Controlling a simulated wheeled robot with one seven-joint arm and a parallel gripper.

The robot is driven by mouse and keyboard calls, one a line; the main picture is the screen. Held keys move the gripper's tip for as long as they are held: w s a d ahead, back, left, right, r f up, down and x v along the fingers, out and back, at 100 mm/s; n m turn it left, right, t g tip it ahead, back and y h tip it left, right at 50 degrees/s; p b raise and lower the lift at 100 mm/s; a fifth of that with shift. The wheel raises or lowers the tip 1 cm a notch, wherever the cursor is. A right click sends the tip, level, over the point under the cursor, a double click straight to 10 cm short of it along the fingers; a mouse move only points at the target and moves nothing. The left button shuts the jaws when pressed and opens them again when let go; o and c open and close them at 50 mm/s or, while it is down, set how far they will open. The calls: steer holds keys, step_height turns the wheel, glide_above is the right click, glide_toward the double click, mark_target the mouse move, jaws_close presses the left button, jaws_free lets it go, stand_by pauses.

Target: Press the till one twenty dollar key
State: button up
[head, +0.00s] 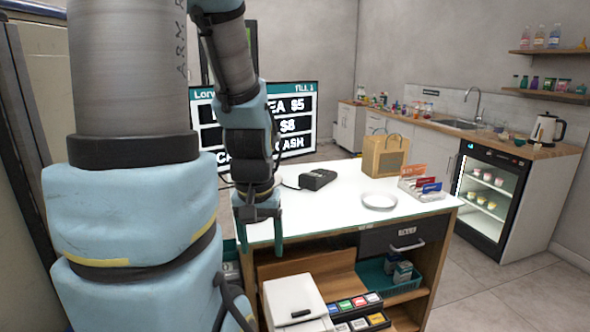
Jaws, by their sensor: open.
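A dark screen (298,122) headed "TILL 1" stands behind the counter, partly hidden by my arm; parts of "$5", "$8" and "CASH" show on it. A panel of coloured keys (358,304) sits low in front of the counter, beside a white box-shaped machine (292,298). The key labels are too small to read, so I cannot tell which is the twenty dollar key. My gripper (260,246) points down, open and empty, at the counter's left end. It is up and left of the keys, apart from them.
The white-topped counter (335,205) holds a black card-reader-like device (318,179), a paper bag (385,155), a round white dish (379,201) and a card rack (424,188). A teal tray (374,280) sits on a shelf below. Floor at right is clear.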

jaws_close()
stand_by(0.3)
stand_by(1.0)
